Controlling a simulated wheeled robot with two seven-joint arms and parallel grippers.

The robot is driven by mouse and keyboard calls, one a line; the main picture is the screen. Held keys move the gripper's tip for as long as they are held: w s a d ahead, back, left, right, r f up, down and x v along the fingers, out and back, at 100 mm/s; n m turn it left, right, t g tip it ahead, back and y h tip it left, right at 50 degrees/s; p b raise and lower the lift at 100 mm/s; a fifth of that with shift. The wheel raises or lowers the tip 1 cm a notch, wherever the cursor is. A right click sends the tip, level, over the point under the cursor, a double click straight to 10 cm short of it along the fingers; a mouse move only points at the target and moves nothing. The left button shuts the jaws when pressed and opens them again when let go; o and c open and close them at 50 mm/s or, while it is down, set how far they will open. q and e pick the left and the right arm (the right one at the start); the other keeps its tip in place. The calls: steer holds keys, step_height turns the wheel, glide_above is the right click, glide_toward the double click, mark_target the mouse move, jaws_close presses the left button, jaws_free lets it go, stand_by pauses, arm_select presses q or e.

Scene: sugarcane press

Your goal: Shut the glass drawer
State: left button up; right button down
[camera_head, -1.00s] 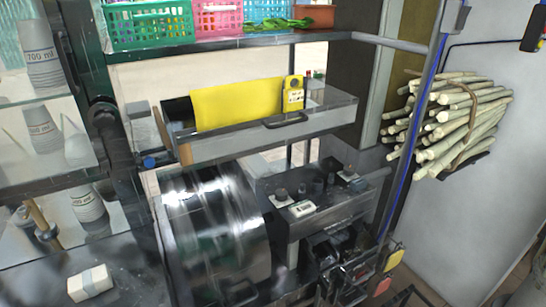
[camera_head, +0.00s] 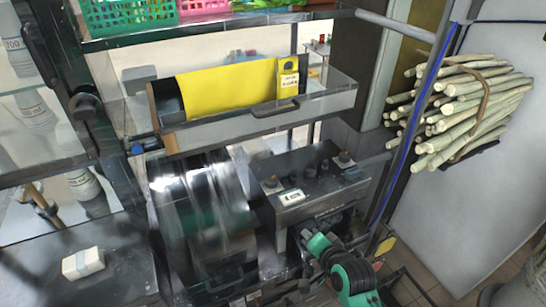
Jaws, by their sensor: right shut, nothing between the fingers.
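The glass drawer (camera_head: 225,130) is in the upper middle of the head view, under the shelf. It has a pale front, a dark handle (camera_head: 275,108) and a clear right end. It looks pulled out, as its dark inside shows at the left. A yellow sheet (camera_head: 225,93) and a yellow tagged item (camera_head: 288,78) stand in or against it. My right gripper (camera_head: 307,237), on a green and black arm, is low in the picture, below and right of the drawer and apart from it. It is shut and empty. My left gripper is out of view.
A dark control box with knobs (camera_head: 310,172) and a shiny metal roller (camera_head: 200,200) lie below the drawer. A slanting post with a blue line (camera_head: 412,130) stands to the right, before bundled cane (camera_head: 465,110). A white block (camera_head: 83,263) sits lower left.

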steer(key=w+a+r+m+t+y, duration=0.1)
steer(key=w+a+r+m+t, duration=0.15)
steer(key=r, duration=0.65)
steer(key=w+a+r+m+t+y, duration=0.1)
steer(key=w+r+m+t, duration=0.25)
steer(key=r, duration=0.65)
steer(key=g+p, duration=0.1)
steer(key=p, duration=0.4)
glide_toward(268, 134)
steer(key=x, duration=0.5)
steer(key=shift+r, duration=0.1)
steer(key=shift+p+x, duration=0.5)
steer(key=shift+x, duration=0.4)
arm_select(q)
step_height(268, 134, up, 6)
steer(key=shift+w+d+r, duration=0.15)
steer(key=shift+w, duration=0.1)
